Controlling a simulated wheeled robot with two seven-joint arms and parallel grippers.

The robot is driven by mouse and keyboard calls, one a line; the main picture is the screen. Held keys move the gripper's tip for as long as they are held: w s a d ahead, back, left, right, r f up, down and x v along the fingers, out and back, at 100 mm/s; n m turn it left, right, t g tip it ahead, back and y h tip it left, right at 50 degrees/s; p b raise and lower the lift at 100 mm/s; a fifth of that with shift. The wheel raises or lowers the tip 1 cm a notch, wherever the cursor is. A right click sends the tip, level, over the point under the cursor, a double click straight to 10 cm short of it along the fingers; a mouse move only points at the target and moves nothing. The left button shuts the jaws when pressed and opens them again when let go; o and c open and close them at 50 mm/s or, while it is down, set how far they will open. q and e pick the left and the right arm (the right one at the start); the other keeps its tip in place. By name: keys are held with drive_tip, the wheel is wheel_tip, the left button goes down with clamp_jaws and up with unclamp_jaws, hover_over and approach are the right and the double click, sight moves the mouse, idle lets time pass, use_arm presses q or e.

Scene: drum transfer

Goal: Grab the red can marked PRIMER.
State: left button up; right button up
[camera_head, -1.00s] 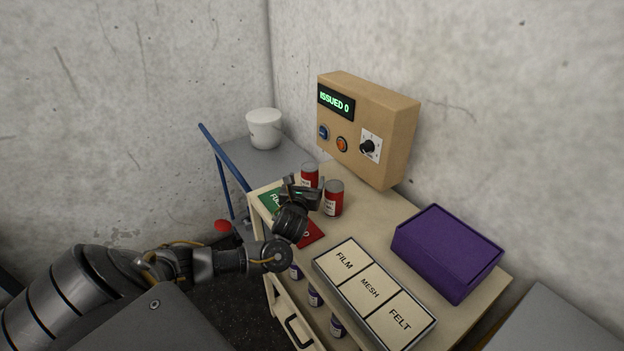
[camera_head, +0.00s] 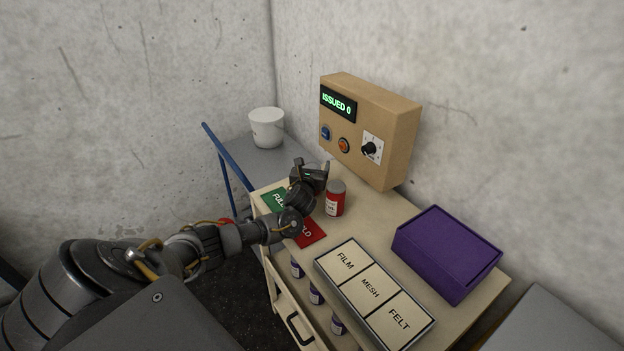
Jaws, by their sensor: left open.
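One red can (camera_head: 335,202) with a grey lid and a white label stands upright on the cart top. Its label is too small to read. My left gripper (camera_head: 311,172) is open, just left of this can and slightly behind it. I cannot tell whether they touch. A second red can stood where the gripper now is. It is hidden by the gripper, so I cannot tell whether it lies between the fingers. My right gripper is out of view.
A green card (camera_head: 273,200) and a red card (camera_head: 309,235) lie on the cart. A tray marked FILM, MESH, FELT (camera_head: 347,284), a purple box (camera_head: 446,252) and a tan control box (camera_head: 390,140) reading ISSUED 0 are near. A white bucket (camera_head: 266,128) stands behind.

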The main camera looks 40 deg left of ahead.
use_arm(q)
drive_tip(key=c, duration=1.6)
drive_tip(key=shift+w, duration=0.1)
clamp_jaws()
drive_tip(key=shift+a+r, duration=0.1)
drive_tip(key=shift+r, duration=0.05)
